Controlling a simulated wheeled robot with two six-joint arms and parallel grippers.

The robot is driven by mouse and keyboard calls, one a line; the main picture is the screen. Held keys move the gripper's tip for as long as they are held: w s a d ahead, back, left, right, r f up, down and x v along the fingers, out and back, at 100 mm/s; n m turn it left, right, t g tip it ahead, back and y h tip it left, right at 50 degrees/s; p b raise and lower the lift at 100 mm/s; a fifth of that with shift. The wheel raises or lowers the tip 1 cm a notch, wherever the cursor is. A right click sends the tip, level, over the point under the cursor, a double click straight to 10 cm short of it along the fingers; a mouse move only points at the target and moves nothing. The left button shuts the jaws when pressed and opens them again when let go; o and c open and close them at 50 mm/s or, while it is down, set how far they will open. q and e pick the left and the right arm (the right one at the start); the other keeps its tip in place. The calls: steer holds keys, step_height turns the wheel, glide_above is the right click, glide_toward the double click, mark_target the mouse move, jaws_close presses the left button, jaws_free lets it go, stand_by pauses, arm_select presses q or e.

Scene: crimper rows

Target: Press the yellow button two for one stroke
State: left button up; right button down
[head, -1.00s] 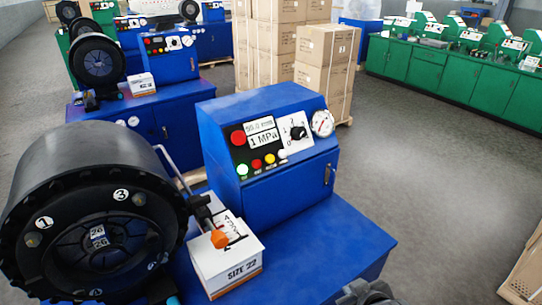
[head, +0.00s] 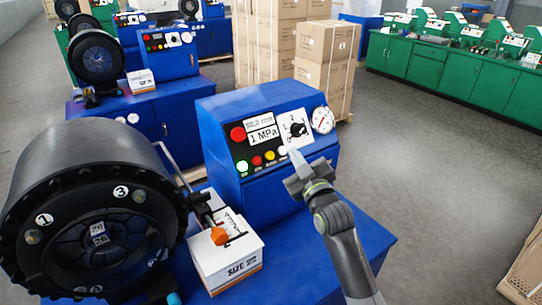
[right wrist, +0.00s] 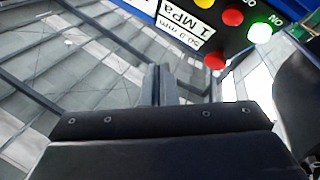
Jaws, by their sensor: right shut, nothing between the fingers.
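The yellow button (head: 269,156) sits in the lower button row on the blue control box's sloped panel, between a small red button (head: 257,161) and a white button (head: 282,151). A lit green button (head: 242,167) is at the row's left end. My right gripper (head: 291,165) is shut and empty, just in front of the panel's lower edge, right of the yellow button and apart from it. In the right wrist view its closed fingers (right wrist: 158,86) point toward the panel, with the lit green button (right wrist: 261,32) at upper right. My left gripper is not in view.
A large red button (head: 238,134), displays, a black selector knob (head: 298,130) and a gauge (head: 323,120) share the panel. A black crimping head (head: 90,210) and a white SIZE 22 box (head: 228,262) with an orange-tipped tool stand left.

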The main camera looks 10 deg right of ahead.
mark_target(270, 155)
steer(key=w+a+f+b, duration=0.2)
steer(key=w+f+b, duration=0.3)
steer(key=w+b, duration=0.1)
steer(key=shift+w+a, duration=0.25)
steer(key=shift+w, duration=0.25)
steer(key=shift+w+f, duration=0.1)
stand_by(1.9)
steer(key=shift+w+a+f, duration=0.1)
steer(key=shift+w+a, duration=0.05)
steer(key=shift+w, duration=0.05)
steer(key=shift+w+a+f+b, duration=0.1)
steer(key=shift+w+f+b, duration=0.2)
steer(key=shift+b, duration=0.3)
stand_by(0.5)
steer(key=shift+r, duration=0.1)
steer(key=shift+s+d+r+p, duration=0.25)
steer(key=shift+s+r+p, duration=0.2)
steer(key=shift+s+p, duration=0.3)
